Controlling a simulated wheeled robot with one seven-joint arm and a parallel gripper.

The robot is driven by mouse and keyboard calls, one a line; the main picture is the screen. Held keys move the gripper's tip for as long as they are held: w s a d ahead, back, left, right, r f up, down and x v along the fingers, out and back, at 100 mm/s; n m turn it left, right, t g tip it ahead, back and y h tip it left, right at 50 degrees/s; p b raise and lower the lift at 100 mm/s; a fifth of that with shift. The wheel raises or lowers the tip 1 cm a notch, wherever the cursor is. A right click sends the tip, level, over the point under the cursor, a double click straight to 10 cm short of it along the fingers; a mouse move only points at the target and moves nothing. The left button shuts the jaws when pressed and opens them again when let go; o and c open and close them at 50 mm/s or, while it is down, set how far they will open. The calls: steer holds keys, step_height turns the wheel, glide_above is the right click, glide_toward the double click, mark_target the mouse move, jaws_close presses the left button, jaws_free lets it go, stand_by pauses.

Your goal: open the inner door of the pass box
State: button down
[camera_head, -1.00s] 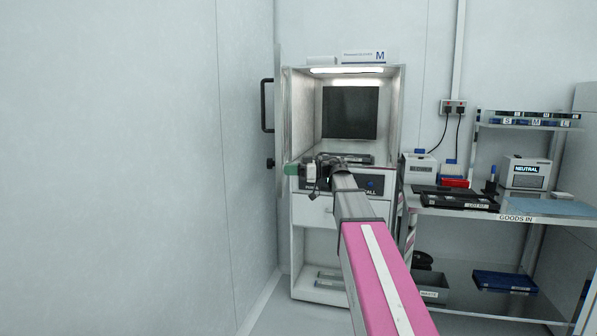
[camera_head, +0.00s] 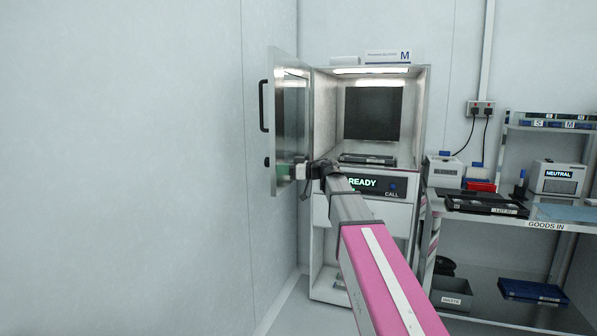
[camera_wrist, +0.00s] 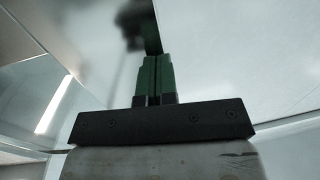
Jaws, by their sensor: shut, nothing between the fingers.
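The pass box (camera_head: 421,120) stands against the back wall with its lit chamber in view. Its inner door (camera_head: 302,110) is hinged at the left side and stands swung open to the left, its glossy inner face visible. A black handle (camera_head: 263,106) is on the door's outer side. My gripper (camera_head: 284,173) is at the lower part of the door, on its inner side. In the wrist view its green fingers (camera_wrist: 153,75) are shut and empty, close to a glossy panel with a dark reflection; contact is unclear.
A black cassette (camera_head: 367,160) lies in the chamber. The display (camera_head: 362,183) below reads READY. A goods-in bench (camera_head: 490,216) with a printer-like device (camera_head: 443,172) and cassettes stands to the right. A plain wall (camera_head: 130,170) fills the left.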

mark_target(274, 168)
steer(key=x, duration=0.3)
steer(key=shift+w+a, duration=0.15)
steer(key=shift+a, duration=0.2)
steer(key=shift+d, duration=0.15)
